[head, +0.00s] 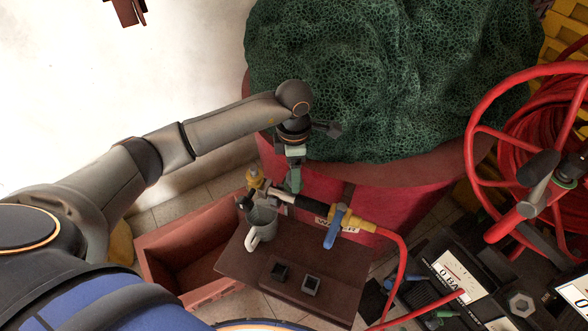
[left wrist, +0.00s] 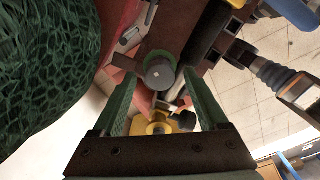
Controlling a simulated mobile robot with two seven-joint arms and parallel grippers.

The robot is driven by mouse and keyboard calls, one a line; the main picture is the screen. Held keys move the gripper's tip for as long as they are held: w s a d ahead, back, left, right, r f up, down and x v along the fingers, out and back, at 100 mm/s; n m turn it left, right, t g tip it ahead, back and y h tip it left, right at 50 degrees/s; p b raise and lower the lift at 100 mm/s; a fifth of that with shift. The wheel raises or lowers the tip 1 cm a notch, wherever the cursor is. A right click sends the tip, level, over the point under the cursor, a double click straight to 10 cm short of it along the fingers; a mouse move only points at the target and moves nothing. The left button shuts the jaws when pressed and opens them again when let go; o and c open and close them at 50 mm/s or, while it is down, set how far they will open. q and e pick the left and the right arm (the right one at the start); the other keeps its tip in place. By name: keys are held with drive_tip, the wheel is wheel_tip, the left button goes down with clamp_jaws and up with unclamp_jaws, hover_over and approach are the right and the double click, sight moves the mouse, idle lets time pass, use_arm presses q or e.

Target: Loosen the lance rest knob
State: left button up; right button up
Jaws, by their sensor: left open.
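My left gripper (head: 292,183) points down above the lance (head: 285,196) and beside the red drum. Its green fingers (left wrist: 158,80) are apart and empty in the left wrist view. A round grey knob (left wrist: 158,72) with a small pale square on its face and green behind it shows between the fingertips; I take it for the lance rest knob. I cannot tell whether a finger touches it. In the head view the gripper hides it. The lance has a black grip (left wrist: 206,34). A yellow fitting with black parts (left wrist: 158,127) lies farther down between the fingers. My right gripper is not seen.
A red-brown crate (head: 160,262) is at left. Green netting (head: 390,80) bulges over the red drum (head: 370,192). A red hose (head: 402,262) and gauge panels (head: 455,278) are at right.

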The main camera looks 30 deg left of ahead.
use_arm(q)
drive_tip(key=shift+c, duration=0.2)
clamp_jaws()
idle(0.5)
